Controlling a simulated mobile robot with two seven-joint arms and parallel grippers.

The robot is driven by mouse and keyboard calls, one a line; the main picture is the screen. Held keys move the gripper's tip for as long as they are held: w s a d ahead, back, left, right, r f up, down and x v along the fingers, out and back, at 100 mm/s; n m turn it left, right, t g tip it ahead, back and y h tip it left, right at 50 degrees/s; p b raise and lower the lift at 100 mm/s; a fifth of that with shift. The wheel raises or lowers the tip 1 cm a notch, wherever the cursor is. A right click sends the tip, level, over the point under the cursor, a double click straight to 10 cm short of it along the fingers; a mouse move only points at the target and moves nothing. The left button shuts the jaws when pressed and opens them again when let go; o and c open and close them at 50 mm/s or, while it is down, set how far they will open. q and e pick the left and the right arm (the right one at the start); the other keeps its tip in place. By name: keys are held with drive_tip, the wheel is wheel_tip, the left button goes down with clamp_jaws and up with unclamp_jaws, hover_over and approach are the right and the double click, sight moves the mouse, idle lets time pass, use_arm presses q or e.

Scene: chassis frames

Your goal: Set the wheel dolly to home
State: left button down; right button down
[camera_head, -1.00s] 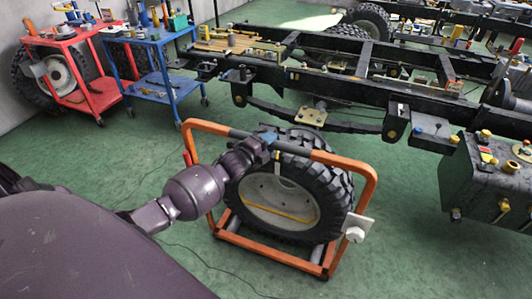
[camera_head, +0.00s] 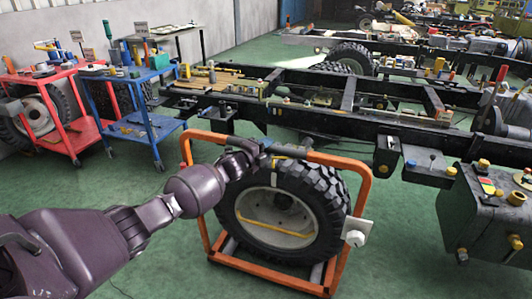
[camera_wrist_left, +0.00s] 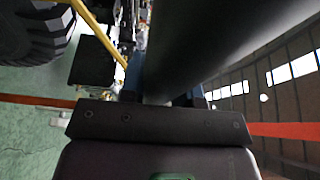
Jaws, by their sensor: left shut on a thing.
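The wheel dolly (camera_head: 364,208) is an orange tube frame standing upright on the green floor, with a big black tyre (camera_head: 331,176) on a pale rim inside it. A white plate with a round knob (camera_head: 355,238) sits on its right post. My left gripper (camera_head: 266,148) is at the dolly's top bar, left of its middle, and is shut on the dark grip of that bar. In the left wrist view the dark grip (camera_wrist_left: 215,45) runs close in front of the gripper. My right gripper is out of view.
A black truck chassis (camera_head: 330,118) stretches behind the dolly. A dark box with yellow caps (camera_head: 485,215) hangs at the right. Red (camera_head: 85,132) and blue (camera_head: 150,127) tool carts stand at the back left. Green floor is open at the front left.

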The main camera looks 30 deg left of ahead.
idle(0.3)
use_arm(q)
drive_tip(key=c, duration=0.8)
unclamp_jaws()
drive_tip(key=shift+c, duration=0.2)
drive_tip(key=shift+s, duration=0.3)
drive_tip(key=s+a+p, duration=0.1)
drive_tip(key=s+p, duration=0.1)
drive_tip(key=s, duration=0.8)
drive_tip(key=shift+a+p, duration=0.35)
